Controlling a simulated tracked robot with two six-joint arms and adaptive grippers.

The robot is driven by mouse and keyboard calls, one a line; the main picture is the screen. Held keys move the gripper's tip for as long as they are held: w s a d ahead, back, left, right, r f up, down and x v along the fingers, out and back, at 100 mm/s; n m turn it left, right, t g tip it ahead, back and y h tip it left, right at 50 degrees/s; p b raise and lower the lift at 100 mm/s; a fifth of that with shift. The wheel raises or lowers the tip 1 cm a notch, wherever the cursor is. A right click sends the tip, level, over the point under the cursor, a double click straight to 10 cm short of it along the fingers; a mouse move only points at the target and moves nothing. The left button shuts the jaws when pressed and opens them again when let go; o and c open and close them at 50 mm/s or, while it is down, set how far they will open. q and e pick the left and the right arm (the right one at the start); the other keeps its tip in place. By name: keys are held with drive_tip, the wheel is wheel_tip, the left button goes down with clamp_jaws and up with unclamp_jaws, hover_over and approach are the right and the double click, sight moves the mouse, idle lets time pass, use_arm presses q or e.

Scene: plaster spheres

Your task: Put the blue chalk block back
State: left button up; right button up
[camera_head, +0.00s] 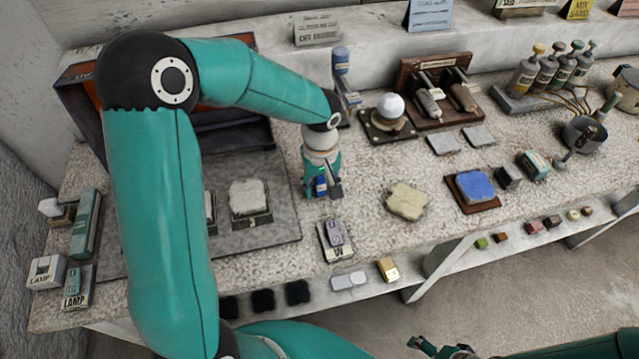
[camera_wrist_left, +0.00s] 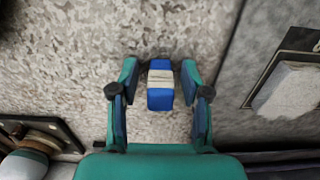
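A small blue block with a cream band (camera_wrist_left: 160,86), which looks like the blue chalk block, is between the fingers of my left gripper (camera_wrist_left: 160,72) in the left wrist view. Narrow gaps show between the block and both fingers, so the gripper is open around it. In the head view my left gripper (camera_head: 322,190) points down at the speckled worktop, and the blue block (camera_head: 320,186) shows at its fingers. I cannot tell whether the block touches the worktop. My right gripper (camera_head: 440,348) is partly cut off at the bottom edge, its fingers unclear.
A grey mat with a framed white pad (camera_head: 248,198) lies to the left. A small labelled device (camera_head: 334,240) stands in front. A pale slab (camera_head: 407,201) and a blue pad on a brown board (camera_head: 474,186) lie to the right. A white sphere on a stand (camera_head: 390,108) is behind.

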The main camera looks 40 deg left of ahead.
sight(320, 180)
use_arm(q)
wheel_tip(320, 180, up, 12)
drive_tip(key=shift+f, duration=0.1)
drive_tip(key=shift+r, duration=0.2)
idle(0.4)
idle(0.4)
